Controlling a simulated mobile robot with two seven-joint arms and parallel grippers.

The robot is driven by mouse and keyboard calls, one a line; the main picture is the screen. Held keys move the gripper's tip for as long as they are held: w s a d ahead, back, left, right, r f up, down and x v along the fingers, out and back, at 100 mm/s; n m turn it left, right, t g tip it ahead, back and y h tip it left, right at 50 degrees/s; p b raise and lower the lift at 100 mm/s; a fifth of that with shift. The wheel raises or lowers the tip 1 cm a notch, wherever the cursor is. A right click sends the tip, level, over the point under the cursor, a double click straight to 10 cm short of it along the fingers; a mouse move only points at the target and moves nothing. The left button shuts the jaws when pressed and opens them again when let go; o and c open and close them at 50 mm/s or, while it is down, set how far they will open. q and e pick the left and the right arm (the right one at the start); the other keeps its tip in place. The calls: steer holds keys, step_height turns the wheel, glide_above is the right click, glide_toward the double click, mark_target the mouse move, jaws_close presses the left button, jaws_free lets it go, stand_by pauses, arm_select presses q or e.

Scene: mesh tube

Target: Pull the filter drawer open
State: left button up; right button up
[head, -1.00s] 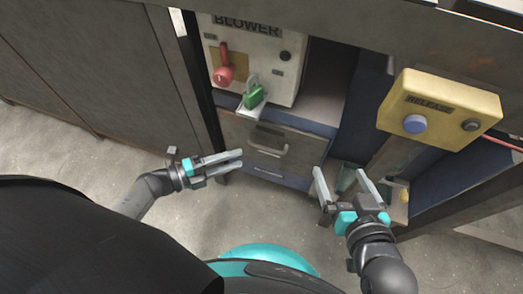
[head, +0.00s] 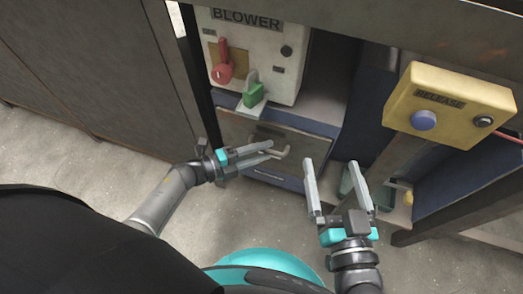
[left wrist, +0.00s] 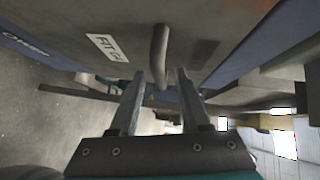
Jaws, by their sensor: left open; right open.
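The filter drawer (head: 240,128) has a grey front and looks shut, below the blower panel. Its bar handle (head: 283,153) is partly hidden by my left gripper (head: 272,150). In the left wrist view the curved handle (left wrist: 160,50) reaches down between the fingertips of my left gripper (left wrist: 161,76), with gaps showing at both sides. The left gripper is open. A white label (left wrist: 107,48) sits on the drawer front beside the handle. My right gripper (head: 332,168) is open and empty, to the right of the drawer.
A yellow release box (head: 455,105) stands at the right. A blue lower front (head: 285,180) is under the drawer. Clear floor lies below.

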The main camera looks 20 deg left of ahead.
arm_select(q)
jaws_close()
stand_by(0.3)
stand_by(1.1)
